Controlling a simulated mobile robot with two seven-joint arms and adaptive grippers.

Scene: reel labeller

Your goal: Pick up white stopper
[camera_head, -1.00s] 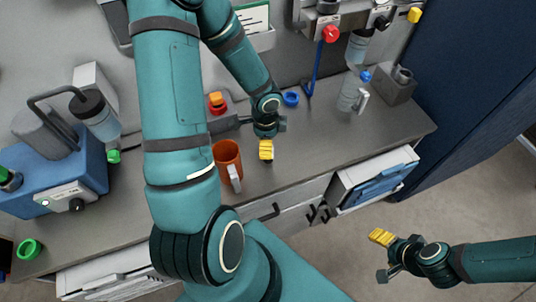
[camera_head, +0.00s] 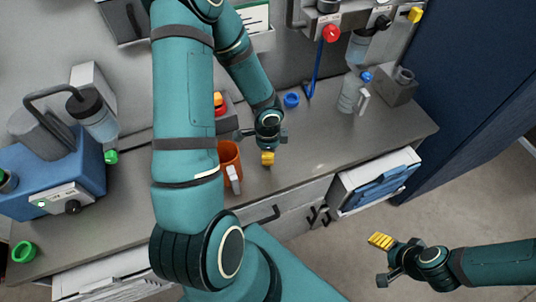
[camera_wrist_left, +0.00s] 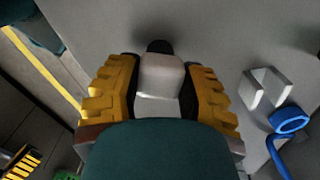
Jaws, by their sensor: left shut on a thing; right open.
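A dark round part shows just beyond the block. The stopper cannot be made out in the head view, where the gripper covers it. My right gripper (camera_head: 382,258) is open and empty over the floor in front of the counter.
A blue ring (camera_head: 291,99), a clear bottle (camera_head: 350,94) and a grey holder (camera_head: 398,86) stand farther back. The counter (camera_head: 330,140) right of the gripper is mostly clear.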

